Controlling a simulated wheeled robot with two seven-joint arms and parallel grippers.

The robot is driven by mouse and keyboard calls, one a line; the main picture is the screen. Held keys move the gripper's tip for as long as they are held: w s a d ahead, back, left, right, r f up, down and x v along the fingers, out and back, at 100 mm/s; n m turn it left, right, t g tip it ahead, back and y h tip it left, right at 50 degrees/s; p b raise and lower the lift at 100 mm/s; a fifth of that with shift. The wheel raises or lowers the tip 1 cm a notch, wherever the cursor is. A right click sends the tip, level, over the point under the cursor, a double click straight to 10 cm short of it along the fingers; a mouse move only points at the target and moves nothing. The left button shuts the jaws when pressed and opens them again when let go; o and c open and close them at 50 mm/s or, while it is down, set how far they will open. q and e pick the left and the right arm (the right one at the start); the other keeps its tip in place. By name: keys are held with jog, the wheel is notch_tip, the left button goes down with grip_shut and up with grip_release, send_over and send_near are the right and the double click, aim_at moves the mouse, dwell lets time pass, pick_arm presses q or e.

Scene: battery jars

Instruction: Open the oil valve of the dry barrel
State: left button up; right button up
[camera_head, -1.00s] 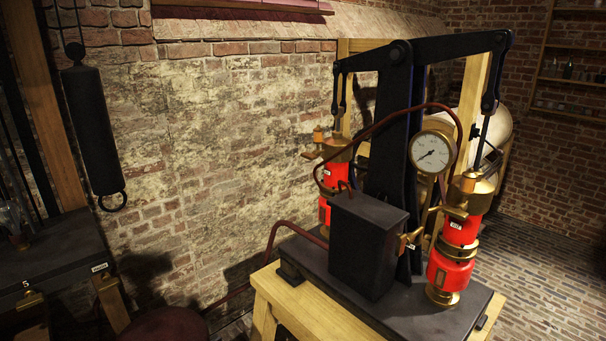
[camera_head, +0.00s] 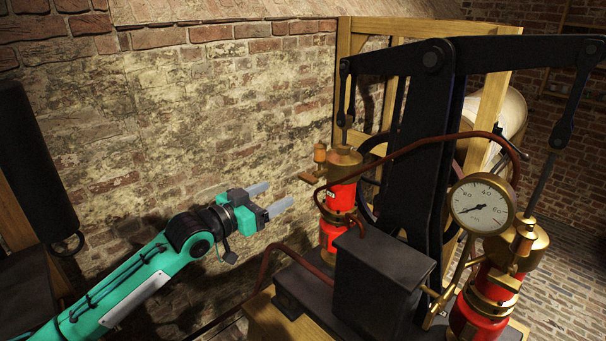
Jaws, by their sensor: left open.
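A two-cylinder pump with a black beam stands on a wooden bench. The far red barrel (camera_head: 341,196) has a brass cap with a small brass valve fitting (camera_head: 311,178) jutting left. The near red barrel (camera_head: 490,295) has a brass top with a similar brass fitting (camera_head: 524,236). I cannot tell which barrel is dry. My left gripper (camera_head: 280,195) is open and empty, its pale fingers pointing right toward the far barrel. It appears left of and slightly below the far fitting, apart from it. My right gripper is not in view.
A brick wall (camera_head: 220,120) runs behind. A dark hanging cylinder (camera_head: 35,160) is at far left.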

aim_at(305, 179)
pick_arm(q)
jog(key=p+x, duration=0.3)
jog(key=x, duration=0.6)
jog(key=shift+w, duration=0.25)
jog(key=shift+w+d+f+p, duration=0.1)
jog(key=shift+w+d+p, duration=0.2)
jog(key=shift+w+d, duration=0.1)
jog(key=shift+w, duration=0.1)
jog(key=c, duration=1)
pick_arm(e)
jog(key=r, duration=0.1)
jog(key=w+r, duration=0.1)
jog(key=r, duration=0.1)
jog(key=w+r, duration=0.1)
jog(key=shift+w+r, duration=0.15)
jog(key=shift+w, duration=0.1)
